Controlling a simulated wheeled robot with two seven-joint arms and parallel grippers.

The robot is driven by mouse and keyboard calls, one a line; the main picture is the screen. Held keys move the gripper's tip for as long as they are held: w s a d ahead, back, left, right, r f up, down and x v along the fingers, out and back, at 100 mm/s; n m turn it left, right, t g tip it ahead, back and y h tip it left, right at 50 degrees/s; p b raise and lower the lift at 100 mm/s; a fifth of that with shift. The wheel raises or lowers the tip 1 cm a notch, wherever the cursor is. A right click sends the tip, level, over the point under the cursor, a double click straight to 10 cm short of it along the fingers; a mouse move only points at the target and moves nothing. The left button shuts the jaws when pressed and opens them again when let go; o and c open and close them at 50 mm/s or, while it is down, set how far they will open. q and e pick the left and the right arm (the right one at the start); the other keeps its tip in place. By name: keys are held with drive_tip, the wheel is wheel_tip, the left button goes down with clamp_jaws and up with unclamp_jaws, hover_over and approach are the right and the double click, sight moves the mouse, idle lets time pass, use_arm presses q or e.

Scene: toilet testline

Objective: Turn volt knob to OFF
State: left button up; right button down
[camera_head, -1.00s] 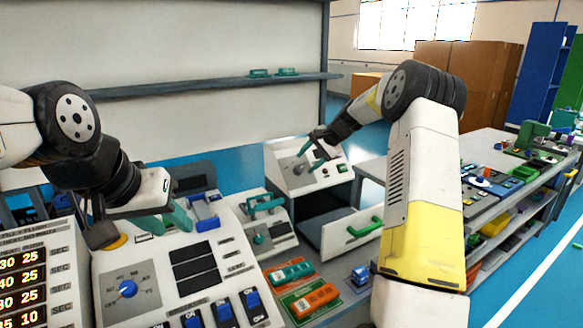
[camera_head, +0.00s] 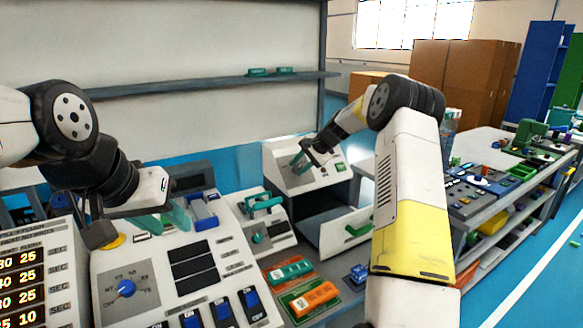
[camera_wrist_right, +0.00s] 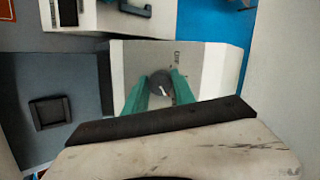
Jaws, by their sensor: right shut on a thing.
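The volt knob is the dark round knob (camera_wrist_right: 160,84) on a white sloped panel (camera_wrist_right: 215,62) in the right wrist view. A white pointer line on it slants, and partly hidden lettering is printed beside it. My right gripper (camera_wrist_right: 161,82) has its green fingers shut on this knob. In the head view my right gripper (camera_head: 303,160) is at the white box (camera_head: 325,178) at the back, and its arm partly hides the knob. My left gripper (camera_head: 165,220) is over the large control panel at the left, its green fingers apart with nothing seen between them.
The control panel (camera_head: 195,255) has a blue knob (camera_head: 126,288) and blue switches. Green and orange blocks (camera_head: 312,298) lie in front. A long side bench stands at the right.

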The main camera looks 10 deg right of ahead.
drive_tip(key=shift+n, duration=0.4)
drive_tip(key=n, duration=0.2)
drive_tip(key=shift+n+h, duration=0.3)
drive_tip(key=n+h, duration=0.1)
drive_tip(key=n, duration=0.3)
drive_tip(key=shift+g, duration=0.3)
drive_tip(key=n+h, duration=0.1)
drive_tip(key=n, duration=0.5)
drive_tip(key=shift+s+f+n+h, duration=0.1)
drive_tip(key=shift+n+h, duration=0.3)
drive_tip(key=n+t+h, duration=0.1)
drive_tip(key=n, duration=0.3)
drive_tip(key=n+t, duration=0.1)
drive_tip(key=n, duration=0.2)
drive_tip(key=shift+n, duration=0.3)
drive_tip(key=shift+h, duration=0.3)
